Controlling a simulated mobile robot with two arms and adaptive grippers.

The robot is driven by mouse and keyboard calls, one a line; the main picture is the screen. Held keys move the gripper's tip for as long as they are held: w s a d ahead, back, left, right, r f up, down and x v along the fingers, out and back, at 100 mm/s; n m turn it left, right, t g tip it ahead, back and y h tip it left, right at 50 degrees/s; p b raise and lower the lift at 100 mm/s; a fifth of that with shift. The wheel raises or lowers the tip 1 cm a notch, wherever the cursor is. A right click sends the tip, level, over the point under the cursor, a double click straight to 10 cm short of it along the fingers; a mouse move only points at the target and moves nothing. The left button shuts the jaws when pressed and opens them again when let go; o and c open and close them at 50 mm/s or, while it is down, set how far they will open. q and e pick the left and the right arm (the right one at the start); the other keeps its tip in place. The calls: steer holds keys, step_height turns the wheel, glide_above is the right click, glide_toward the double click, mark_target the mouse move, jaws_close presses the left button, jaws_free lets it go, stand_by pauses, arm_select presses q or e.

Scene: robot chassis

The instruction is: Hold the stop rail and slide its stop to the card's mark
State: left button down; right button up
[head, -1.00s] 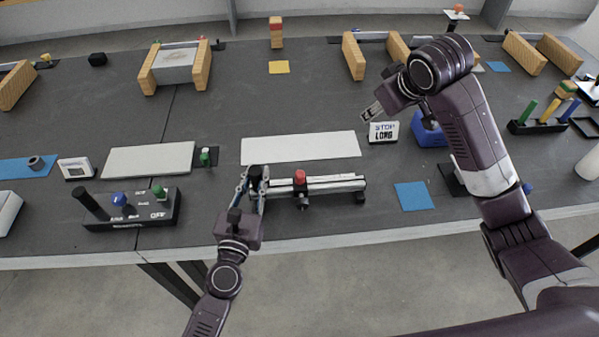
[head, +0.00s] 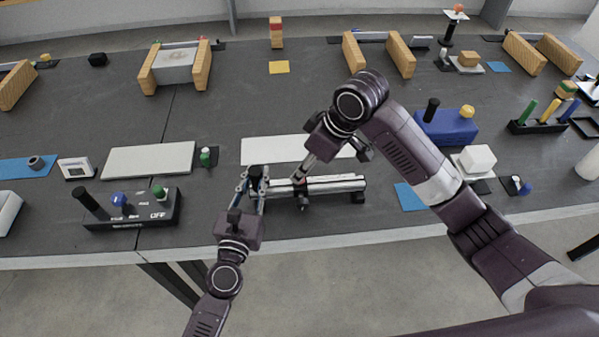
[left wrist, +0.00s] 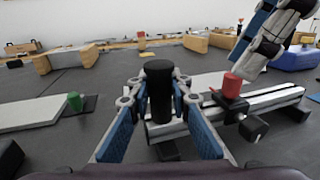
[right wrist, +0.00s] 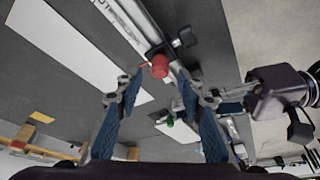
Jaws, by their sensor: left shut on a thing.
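The stop rail (head: 335,184) is a silver bar near the table's front edge. My left gripper (head: 256,180) is shut on the black post (left wrist: 158,92) at its left end. The stop, a black block with a red knob (left wrist: 232,86) and a dark side screw (left wrist: 252,128), sits on the rail close to that post. My right gripper (head: 303,172) is over the stop, pointing down. In the right wrist view its fingers are open, with the red knob (right wrist: 160,66) ahead between and just beyond the tips. The card is hidden behind my right arm in the head view.
A white strip (head: 268,149) lies behind the rail. A blue mat (head: 408,197) lies to its right. A switch box (head: 132,210) and a green-knobbed piece (head: 205,157) stand to the left. A blue box (head: 447,128) stands behind my right arm.

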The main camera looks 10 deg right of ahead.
steer(key=shift+x, duration=2)
steer(key=shift+c, duration=0.5)
jaws_close()
